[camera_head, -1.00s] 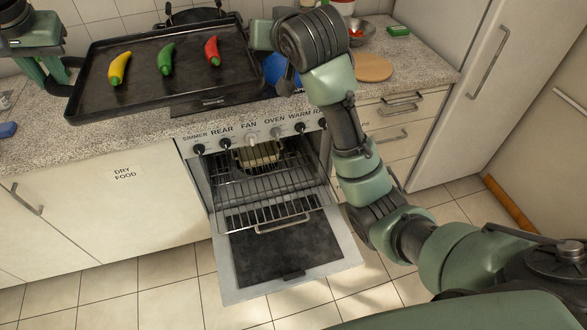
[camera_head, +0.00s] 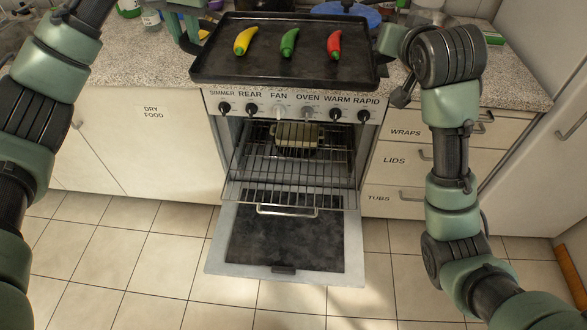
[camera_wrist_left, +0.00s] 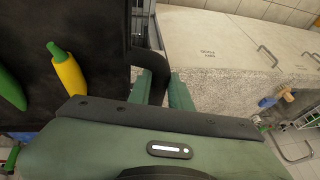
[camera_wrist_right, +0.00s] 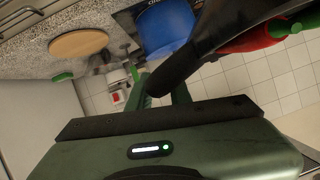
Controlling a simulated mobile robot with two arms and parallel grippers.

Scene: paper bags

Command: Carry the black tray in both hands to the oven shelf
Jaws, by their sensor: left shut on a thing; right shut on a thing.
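The black tray (camera_head: 290,71) is level above the stove front in the head view, with a yellow pepper (camera_head: 245,41), a green pepper (camera_head: 289,42) and a red pepper (camera_head: 334,44) on it. My left gripper (camera_head: 190,32) is shut on its left handle, seen between the fingers in the left wrist view (camera_wrist_left: 156,80). My right gripper (camera_head: 388,42) is shut on its right end; the dark handle lies between its fingers in the right wrist view (camera_wrist_right: 162,85). The oven shelf, a wire rack (camera_head: 265,170), sticks out of the open oven below the tray.
The oven door (camera_head: 285,240) hangs open low over the tiled floor. A small ribbed dish (camera_head: 297,134) is inside the oven. Counters (camera_head: 150,70) flank the stove, with a blue round item (camera_head: 362,14) behind the tray. The floor before the oven is clear.

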